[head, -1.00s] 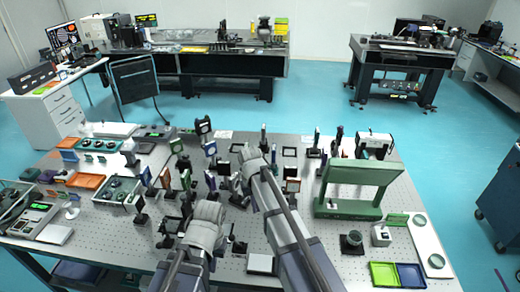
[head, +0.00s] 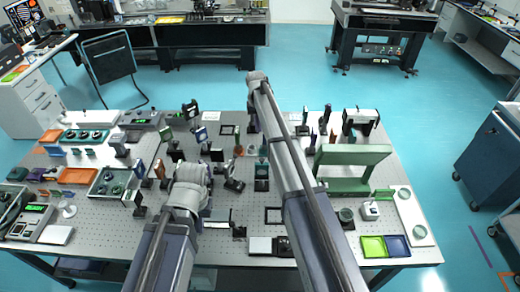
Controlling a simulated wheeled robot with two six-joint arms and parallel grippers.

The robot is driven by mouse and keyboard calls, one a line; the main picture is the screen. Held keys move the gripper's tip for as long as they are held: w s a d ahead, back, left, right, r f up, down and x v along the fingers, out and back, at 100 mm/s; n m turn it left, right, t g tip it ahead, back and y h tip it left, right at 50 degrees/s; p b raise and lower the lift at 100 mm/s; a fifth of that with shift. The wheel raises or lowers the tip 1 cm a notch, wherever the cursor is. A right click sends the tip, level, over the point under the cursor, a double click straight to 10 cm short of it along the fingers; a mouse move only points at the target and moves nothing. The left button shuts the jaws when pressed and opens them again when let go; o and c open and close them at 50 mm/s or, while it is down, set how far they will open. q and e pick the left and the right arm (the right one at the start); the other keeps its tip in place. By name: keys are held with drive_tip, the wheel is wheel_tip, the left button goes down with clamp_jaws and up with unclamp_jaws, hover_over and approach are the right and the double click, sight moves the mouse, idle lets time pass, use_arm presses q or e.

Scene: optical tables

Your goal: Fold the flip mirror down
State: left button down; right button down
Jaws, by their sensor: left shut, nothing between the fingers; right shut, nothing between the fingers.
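Several small dark optic mounts on posts stand on the perforated table (head: 330,232); I cannot tell for sure which is the flip mirror. One black mount (head: 234,184) leans over between my arms, and an upright one (head: 262,178) stands to its right. My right gripper (head: 253,126) hangs beyond the bend of its arm, above the back middle of the table, shut and empty. My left gripper (head: 206,207) is low by the left mounts, shut and empty, largely hidden by its own arm. Neither visibly touches a mount.
A green stand (head: 350,160) is right of my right arm. Yellow-green and blue trays (head: 384,246) lie at the front right. An orange tray (head: 77,175) and parts trays are at the left. Bare table shows at front centre.

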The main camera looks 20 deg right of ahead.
drive_tip(key=shift+f, duration=0.1)
drive_tip(key=s+f+b, duration=0.3)
drive_tip(key=f+b, duration=0.8)
drive_tip(key=shift+s, duration=0.25)
